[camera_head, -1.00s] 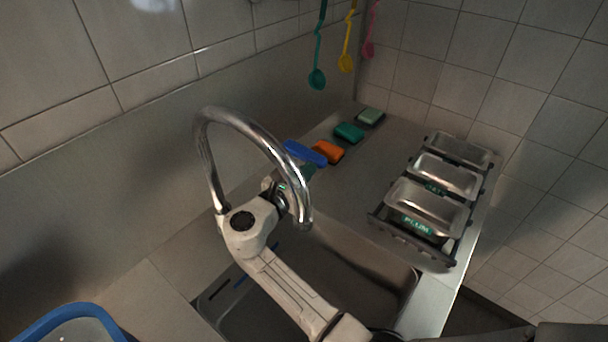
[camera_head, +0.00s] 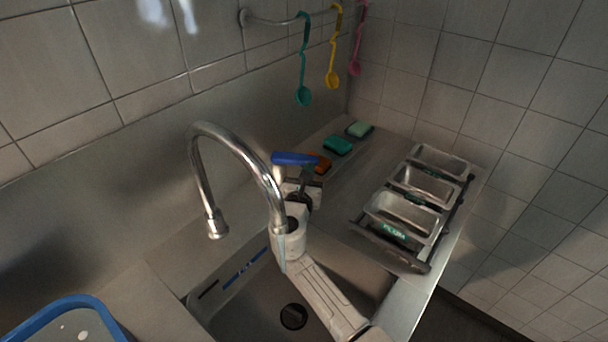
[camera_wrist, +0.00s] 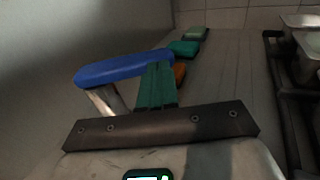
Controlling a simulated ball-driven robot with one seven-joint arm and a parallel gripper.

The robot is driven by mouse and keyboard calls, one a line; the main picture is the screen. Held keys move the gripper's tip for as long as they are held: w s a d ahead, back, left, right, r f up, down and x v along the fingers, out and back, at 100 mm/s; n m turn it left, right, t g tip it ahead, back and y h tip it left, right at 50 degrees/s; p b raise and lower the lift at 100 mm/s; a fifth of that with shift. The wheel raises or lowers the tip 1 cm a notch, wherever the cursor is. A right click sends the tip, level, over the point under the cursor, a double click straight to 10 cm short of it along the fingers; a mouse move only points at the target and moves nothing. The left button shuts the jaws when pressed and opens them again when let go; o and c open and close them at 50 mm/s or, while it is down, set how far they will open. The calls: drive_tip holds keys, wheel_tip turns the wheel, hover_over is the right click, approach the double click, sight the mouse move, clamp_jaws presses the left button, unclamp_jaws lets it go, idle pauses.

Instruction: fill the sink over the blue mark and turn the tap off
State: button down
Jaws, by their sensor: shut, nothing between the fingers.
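The sink (camera_head: 255,318) is a steel basin with a dark drain in its floor. A blue mark (camera_head: 243,266) runs along its back wall; I cannot make out a water level.
Green, teal and orange sponges (camera_head: 338,145) lie behind the lever. A rack of metal tins (camera_head: 402,212) stands on the right counter. Colored spoons (camera_head: 304,95) hang on the wall. A blue-rimmed container (camera_head: 60,308) is at lower left.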

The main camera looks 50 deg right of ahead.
sight(316, 164)
drive_tip(key=shift+n+t+y, duration=0.6)
drive_tip(key=shift+n+t, duration=0.1)
drive_tip(key=shift+t, duration=0.2)
drive_tip(key=shift+w+d+b, duration=0.15)
drive_tip(key=shift+w+d, duration=0.15)
drive_tip(key=shift+d, duration=0.5)
drive_tip(key=shift+w+d+b, duration=0.15)
drive_tip(key=shift+w+d, duration=0.1)
drive_tip(key=shift+d, duration=0.6)
drive_tip(key=shift+w+d+b, duration=0.15)
drive_tip(key=shift+w+d, duration=0.15)
drive_tip(key=shift+d, duration=0.6)
drive_tip(key=shift+s, duration=0.1)
